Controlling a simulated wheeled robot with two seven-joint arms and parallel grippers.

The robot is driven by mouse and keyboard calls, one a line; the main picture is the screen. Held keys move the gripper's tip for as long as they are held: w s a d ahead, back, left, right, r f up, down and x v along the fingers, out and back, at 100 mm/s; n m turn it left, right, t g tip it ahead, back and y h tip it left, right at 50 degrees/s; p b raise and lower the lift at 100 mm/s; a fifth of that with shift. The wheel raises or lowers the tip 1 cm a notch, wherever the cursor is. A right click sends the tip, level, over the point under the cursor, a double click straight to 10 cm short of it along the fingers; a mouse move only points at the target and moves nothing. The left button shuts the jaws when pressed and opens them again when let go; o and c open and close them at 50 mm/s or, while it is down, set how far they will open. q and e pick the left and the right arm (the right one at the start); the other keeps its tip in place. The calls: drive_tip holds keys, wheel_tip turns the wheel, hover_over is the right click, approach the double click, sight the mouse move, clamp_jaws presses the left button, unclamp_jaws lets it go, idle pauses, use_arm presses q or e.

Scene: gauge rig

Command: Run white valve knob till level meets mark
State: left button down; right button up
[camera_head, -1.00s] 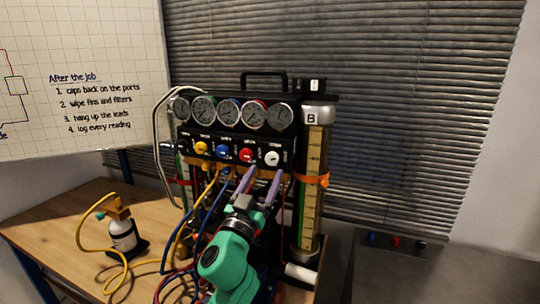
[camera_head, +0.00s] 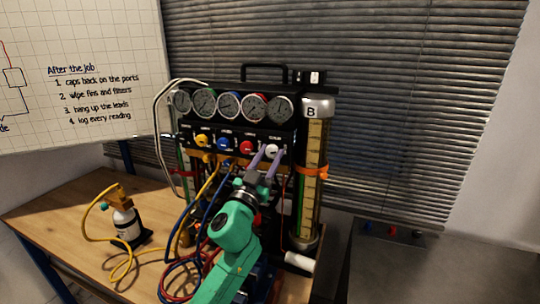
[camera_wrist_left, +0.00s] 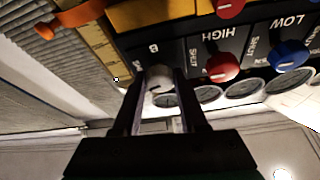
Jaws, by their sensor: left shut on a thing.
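The white valve knob (camera_head: 272,151) is the rightmost in the knob row on the black rig. In the left wrist view the white knob (camera_wrist_left: 158,76) sits between the two fingers. My left gripper (camera_head: 270,156) is shut on it, with a finger on each side. The level tube marked B (camera_head: 312,200) stands upright to the right, with a yellowish scale and an orange band (camera_head: 311,170) around it. The scale also shows in the left wrist view (camera_wrist_left: 99,45). I cannot make out the liquid level. My right gripper is not in view.
Red (camera_head: 247,147), blue (camera_head: 223,144) and yellow (camera_head: 202,140) knobs sit left of the white one, under a row of gauges (camera_head: 229,105). Coloured hoses hang in front. A small bottle (camera_head: 126,226) stands on the wooden bench (camera_head: 70,222), whose left part is mostly clear.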

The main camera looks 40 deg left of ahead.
use_arm(q)
drive_tip(key=m, duration=0.1)
drive_tip(key=m+h+p, duration=0.1)
drive_tip(key=m+h, duration=0.1)
drive_tip(key=m, duration=0.1)
drive_tip(key=shift+a+r+p, duration=0.1)
drive_tip(key=shift+r+p, duration=0.15)
drive_tip(key=shift+p, duration=0.05)
drive_tip(key=shift+f+m+h, duration=0.2)
drive_tip(key=shift+m+h, duration=0.4)
drive_tip(key=shift+m, duration=0.2)
drive_tip(key=shift+c, duration=2.2)
unclamp_jaws()
drive_tip(key=b+v, duration=0.5)
drive_tip(key=v, duration=0.9)
drive_tip(key=shift+s+f+b, duration=0.15)
drive_tip(key=shift+s+b, duration=0.15)
